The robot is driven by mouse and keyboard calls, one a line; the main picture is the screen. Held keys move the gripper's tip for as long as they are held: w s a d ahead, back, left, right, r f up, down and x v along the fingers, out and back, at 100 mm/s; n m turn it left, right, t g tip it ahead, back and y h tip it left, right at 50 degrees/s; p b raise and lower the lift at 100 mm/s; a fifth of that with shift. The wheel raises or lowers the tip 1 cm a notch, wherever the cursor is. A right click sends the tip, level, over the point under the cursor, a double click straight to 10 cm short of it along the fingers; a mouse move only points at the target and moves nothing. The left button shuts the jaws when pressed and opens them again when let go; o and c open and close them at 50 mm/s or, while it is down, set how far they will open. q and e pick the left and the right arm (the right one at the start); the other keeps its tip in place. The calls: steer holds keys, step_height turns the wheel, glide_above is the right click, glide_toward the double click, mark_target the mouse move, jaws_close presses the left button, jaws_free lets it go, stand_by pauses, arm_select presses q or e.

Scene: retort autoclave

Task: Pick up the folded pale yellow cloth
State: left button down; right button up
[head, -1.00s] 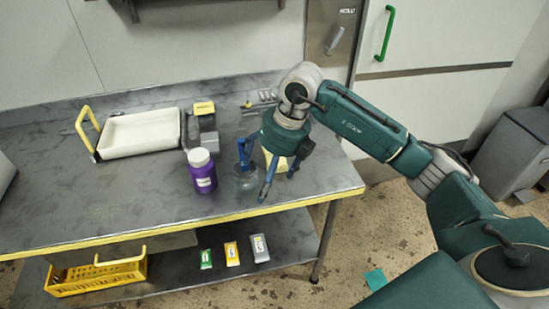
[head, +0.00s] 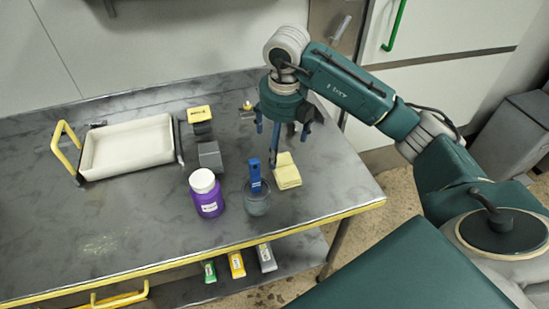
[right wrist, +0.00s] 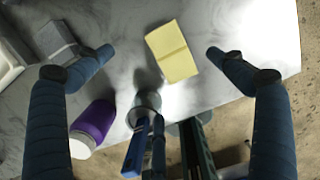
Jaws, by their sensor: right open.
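The folded pale yellow cloth (head: 287,172) lies flat on the grey table, right of a clear jar with a blue-handled tool. My right gripper (head: 290,142) is open and points down, just behind and above the cloth. In the right wrist view the cloth (right wrist: 173,52) shows between the two spread fingertips (right wrist: 158,53), lower than them and nearer the right one. Nothing is held. My left gripper is not in view.
The jar (head: 257,200) with the blue tool (head: 255,172) stands close beside the cloth. A purple bottle (head: 207,198) stands left of it. The table's yellow front edge (head: 330,214) is near.

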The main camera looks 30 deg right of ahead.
mark_target(281, 168)
steer(key=shift+w+d+f+p, duration=0.1)
steer(key=shift+w+f+p, duration=0.05)
steer(key=shift+f, duration=0.35)
steer(key=shift+w+d+f+p, duration=0.1)
steer(key=shift+f+p, duration=0.05)
steer(key=shift+f, duration=0.35)
steer(key=f, duration=0.2)
steer(key=shift+s+f, duration=0.3)
steer(key=shift+s, duration=0.1)
steer(key=shift+w+f+p, duration=0.1)
steer(key=shift+f+p, duration=0.2)
steer(key=shift+p, duration=0.1)
step_height(281, 168, down, 4)
steer(key=shift+d+f+p, duration=0.1)
steer(key=shift+f+p, duration=0.15)
steer(key=shift+p, duration=0.75)
steer(key=shift+f, duration=0.35)
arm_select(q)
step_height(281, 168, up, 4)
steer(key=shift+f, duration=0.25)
arm_select(e)
steer(key=shift+c, duration=0.5)
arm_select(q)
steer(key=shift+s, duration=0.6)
arm_select(e)
steer(key=c, duration=1)
